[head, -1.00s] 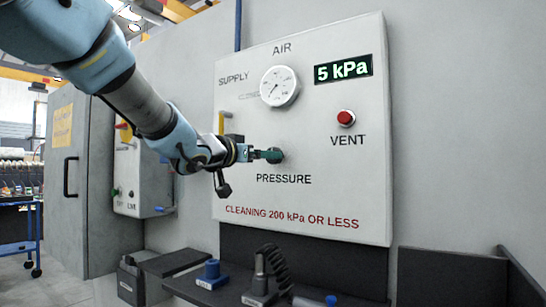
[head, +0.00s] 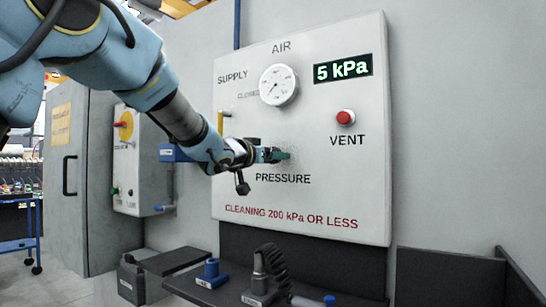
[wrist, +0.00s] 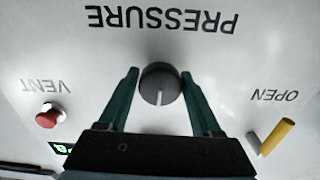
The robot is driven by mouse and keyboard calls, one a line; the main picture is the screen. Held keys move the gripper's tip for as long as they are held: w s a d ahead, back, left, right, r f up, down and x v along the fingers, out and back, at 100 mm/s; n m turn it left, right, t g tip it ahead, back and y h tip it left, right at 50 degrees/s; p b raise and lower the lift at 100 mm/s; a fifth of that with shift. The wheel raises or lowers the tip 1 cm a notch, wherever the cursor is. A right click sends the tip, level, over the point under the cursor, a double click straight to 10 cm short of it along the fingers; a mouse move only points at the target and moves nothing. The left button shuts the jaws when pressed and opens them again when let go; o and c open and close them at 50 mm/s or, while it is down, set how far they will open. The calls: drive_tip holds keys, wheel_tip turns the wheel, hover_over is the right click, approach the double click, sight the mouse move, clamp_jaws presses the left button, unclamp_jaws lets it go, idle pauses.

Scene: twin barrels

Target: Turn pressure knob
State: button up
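The pressure knob (wrist: 160,84) is dark and round with a pale pointer line, set in the panel by the word PRESSURE. The wrist view shows it upside down between my two green fingers. My gripper (wrist: 160,75) is open, one finger on each side of the knob, with narrow gaps showing. In the head view my gripper (head: 279,155) is at the panel above PRESSURE and hides most of the knob. The digital display (head: 343,69) reads 5 kPa. The round gauge (head: 278,85) has its needle low on the dial.
A red VENT button (head: 345,117) is right of the gripper. A yellow supply lever (head: 221,122) is to its left; the wrist view shows it (wrist: 277,137) beside OPEN. A dark shelf below holds blue fittings (head: 211,274) and a coiled hose (head: 279,267).

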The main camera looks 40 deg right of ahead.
drive_tip(key=c, duration=0.9)
drive_tip(key=shift+c, duration=0.2)
drive_tip(key=m+b, duration=0.2)
drive_tip(key=m, duration=0.1)
drive_tip(key=shift+f, duration=0.15)
drive_tip(key=m+b, duration=0.2)
drive_tip(key=m, duration=0.2)
drive_tip(key=shift+m, duration=0.3)
drive_tip(key=m+b, duration=0.2)
drive_tip(key=m, duration=0.1)
drive_tip(key=m+b, duration=0.1)
drive_tip(key=m, duration=0.3)
drive_tip(key=shift+m+b, duration=0.3)
drive_tip(key=shift+b, duration=0.05)
